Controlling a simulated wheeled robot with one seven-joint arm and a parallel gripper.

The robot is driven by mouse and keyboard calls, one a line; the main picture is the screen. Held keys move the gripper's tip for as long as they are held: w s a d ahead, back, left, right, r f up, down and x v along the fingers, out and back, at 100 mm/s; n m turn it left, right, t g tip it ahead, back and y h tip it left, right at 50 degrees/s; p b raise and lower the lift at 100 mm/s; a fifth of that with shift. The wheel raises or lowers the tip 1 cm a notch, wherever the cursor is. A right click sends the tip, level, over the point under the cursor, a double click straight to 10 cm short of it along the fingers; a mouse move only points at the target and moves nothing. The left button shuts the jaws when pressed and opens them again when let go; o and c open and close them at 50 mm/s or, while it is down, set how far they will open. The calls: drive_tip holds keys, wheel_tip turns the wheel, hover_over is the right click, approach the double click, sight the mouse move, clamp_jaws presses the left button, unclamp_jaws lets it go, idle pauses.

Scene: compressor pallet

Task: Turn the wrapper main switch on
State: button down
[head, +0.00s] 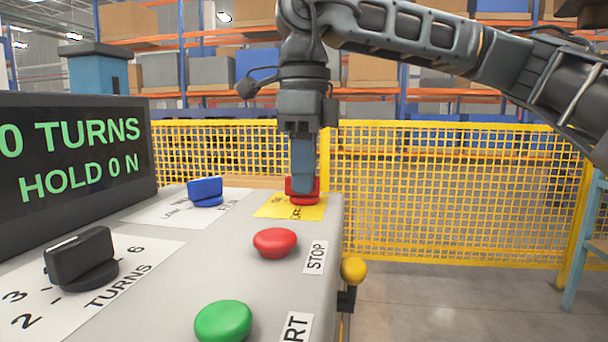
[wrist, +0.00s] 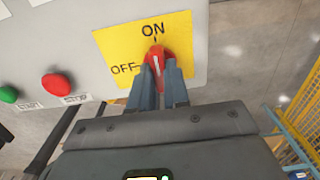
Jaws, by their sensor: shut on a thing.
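The wrapper main switch (head: 303,188) is a red rotary knob on a yellow plate (wrist: 113,45) at the far right corner of the grey panel. In the wrist view the plate reads ON at the top and OFF at the left. The red knob (wrist: 155,52) lies roughly upright in that view, its white mark pointing about toward ON; its lower part is hidden by my fingers. My gripper (head: 303,182) reaches straight down from above and is shut on the knob. Its two fingers (wrist: 158,92) also show in the wrist view, one on each side of the knob.
Nearby on the panel are a red STOP button (head: 275,242), a green button (head: 223,320), a blue knob (head: 205,190) and a black TURNS knob (head: 80,258). A display (head: 75,150) reads 0 TURNS, HOLD 0 N. A yellow mesh fence (head: 450,200) stands behind.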

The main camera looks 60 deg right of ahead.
idle(0.4)
drive_tip(key=c, duration=1.1)
unclamp_jaws()
drive_tip(key=shift+r, duration=0.1)
wheel_tip(320, 180, up, 8)
drive_tip(key=p, duration=0.5)
drive_tip(key=shift+f, duration=0.2)
